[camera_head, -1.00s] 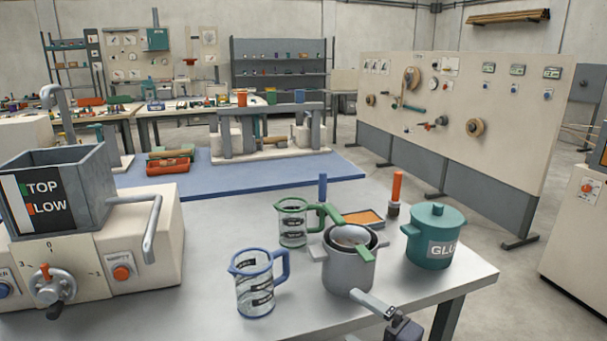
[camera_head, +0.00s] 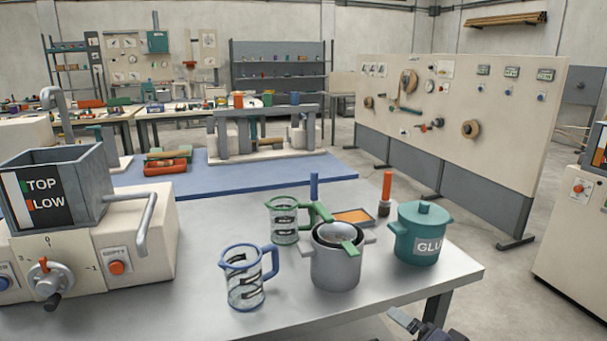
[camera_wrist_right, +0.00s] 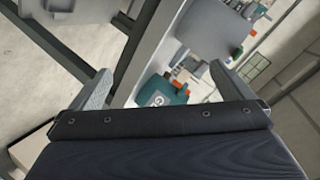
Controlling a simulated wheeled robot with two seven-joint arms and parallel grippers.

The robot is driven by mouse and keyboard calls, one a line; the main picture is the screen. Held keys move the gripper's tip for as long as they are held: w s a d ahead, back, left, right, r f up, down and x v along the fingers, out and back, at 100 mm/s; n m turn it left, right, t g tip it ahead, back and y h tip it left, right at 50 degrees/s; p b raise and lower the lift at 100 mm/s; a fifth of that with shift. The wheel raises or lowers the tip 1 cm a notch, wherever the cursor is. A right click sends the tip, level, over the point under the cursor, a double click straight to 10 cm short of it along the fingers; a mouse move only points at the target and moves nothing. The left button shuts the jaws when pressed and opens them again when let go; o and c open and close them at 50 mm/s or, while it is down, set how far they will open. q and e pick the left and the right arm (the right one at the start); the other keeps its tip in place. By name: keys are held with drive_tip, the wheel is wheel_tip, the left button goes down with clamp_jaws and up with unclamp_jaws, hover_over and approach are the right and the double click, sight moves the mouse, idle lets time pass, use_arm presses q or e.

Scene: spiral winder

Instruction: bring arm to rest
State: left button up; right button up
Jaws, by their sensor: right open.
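My right gripper (camera_head: 404,320) shows at the bottom edge of the head view, just off the front edge of the metal table (camera_head: 400,292). Most of its arm is outside the picture. In the right wrist view, the two fingers stand apart with nothing between them, so the gripper (camera_wrist_right: 160,68) is open and empty. My left gripper is not in view. The grey pot (camera_head: 335,268) stands on the table up and left of the right gripper, apart from it.
The teal glue pot (camera_head: 420,240) stands near the table's right end. A blue-handled jug (camera_head: 245,287) and a green-handled jug (camera_head: 284,225) stand left of the grey pot. An orange-handled brush (camera_head: 386,187) stands behind. A hopper machine (camera_head: 60,200) fills the left.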

drive_tip(key=s+f+n+g, duration=0.2)
drive_tip(key=s+n+g, duration=0.45)
drive_tip(key=s, duration=1.45)
wheel_tip(320, 180, up, 16)
drive_tip(key=p, duration=1.6)
drive_tip(key=shift+w+f, duration=0.25)
drive_tip(key=shift+w, duration=0.15)
